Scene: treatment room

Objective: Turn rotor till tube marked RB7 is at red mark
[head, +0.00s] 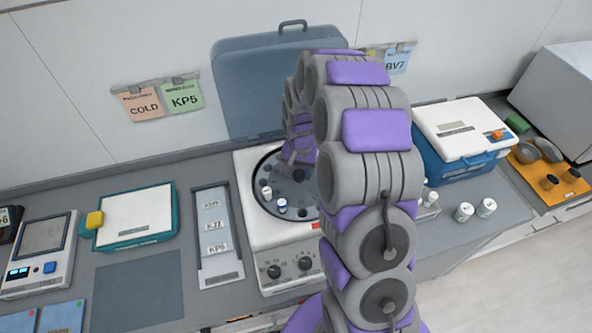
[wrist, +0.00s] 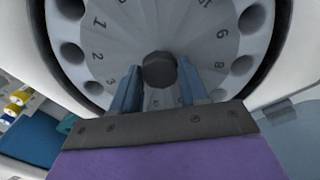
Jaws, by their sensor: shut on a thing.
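The centrifuge (head: 265,240) stands open on the bench, with its blue-grey lid (head: 240,75) raised behind it. Its grey rotor (wrist: 150,25) has numbered holes around a dark central knob (wrist: 159,68). My gripper (wrist: 160,80) is shut on this knob, one finger on each side. In the head view a white-capped tube (head: 267,192) and a blue-topped tube (head: 282,205) stand in the near left part of the rotor. My arm hides the rotor's right side there. The holes visible in the wrist view look empty.
Left of the centrifuge lie a label strip (head: 213,225) reading KJ2 and KP5, a teal-edged box (head: 135,217) and a meter (head: 38,255). Right are a blue cooler (head: 465,140), white jars (head: 486,207) and an orange tray (head: 565,185). Wall notes read COLD, KP5 and BV7.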

